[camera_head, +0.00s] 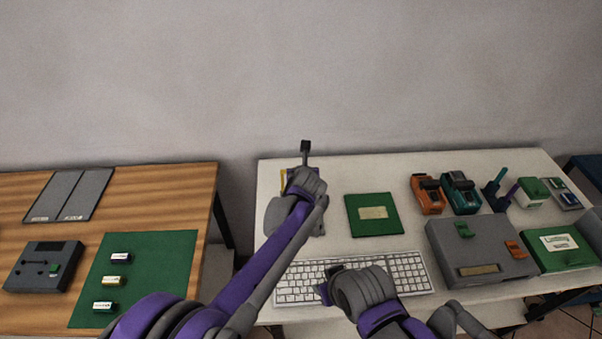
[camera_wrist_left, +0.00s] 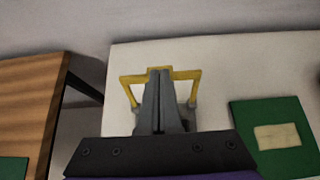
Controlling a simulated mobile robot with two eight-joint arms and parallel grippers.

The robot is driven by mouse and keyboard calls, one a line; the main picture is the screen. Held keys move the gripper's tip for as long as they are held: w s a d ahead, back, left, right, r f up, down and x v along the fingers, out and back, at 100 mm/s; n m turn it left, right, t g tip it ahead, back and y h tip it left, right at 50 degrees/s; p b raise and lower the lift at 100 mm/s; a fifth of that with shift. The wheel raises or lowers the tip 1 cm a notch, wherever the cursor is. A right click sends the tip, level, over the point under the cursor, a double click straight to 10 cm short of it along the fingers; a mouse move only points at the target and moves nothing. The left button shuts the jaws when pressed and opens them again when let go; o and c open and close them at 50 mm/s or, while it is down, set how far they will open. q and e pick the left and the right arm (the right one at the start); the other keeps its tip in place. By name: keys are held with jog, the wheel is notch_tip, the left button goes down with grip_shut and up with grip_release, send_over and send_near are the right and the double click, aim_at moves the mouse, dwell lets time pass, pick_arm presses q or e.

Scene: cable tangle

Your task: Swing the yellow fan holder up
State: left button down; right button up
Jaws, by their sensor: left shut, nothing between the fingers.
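The yellow fan holder (camera_wrist_left: 187,74) is a yellow frame with a crossbar and two legs, near the left end of the white table in the left wrist view. In the head view only a sliver of it (camera_head: 284,182) shows beside my left wrist; my arm hides the rest. My left gripper (camera_head: 305,148) is shut and empty. In the left wrist view its fingers (camera_wrist_left: 159,73) overlap the middle of the crossbar; I cannot tell whether they touch it. My right gripper (camera_head: 329,280) is low over the keyboard, its fingers mostly hidden.
The keyboard (camera_head: 405,275) lies at the table's front. A green board (camera_head: 360,228) lies right of the holder. A grey box (camera_head: 480,245) and orange and teal devices (camera_head: 426,196) stand farther right. A gap separates the wooden table (camera_head: 150,185) on the left. A wall stands behind.

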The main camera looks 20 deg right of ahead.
dwell(0.6)
pick_arm(q)
jog(key=v, duration=1.1)
jog(key=s+a+f+n+g+y, duration=0.1)
jog(key=s+a+n+y, duration=0.15)
jog(key=a+n, duration=0.85)
jog(key=s+a+f+n+g+y, duration=0.1)
jog(key=s+a+n, duration=0.3)
jog(key=a+n, duration=0.75)
jog(key=s+a+f+n+g, duration=0.1)
jog(key=s+a+f+n, duration=0.2)
jog(key=s+a+n, duration=0.5)
jog(key=s+a+f+n+g, duration=0.1)
jog(key=s+a+f+n, duration=0.2)
jog(key=s+a+n, duration=0.6)
jog(key=shift+s+f+g, duration=0.4)
jog(key=shift+s, duration=0.1)
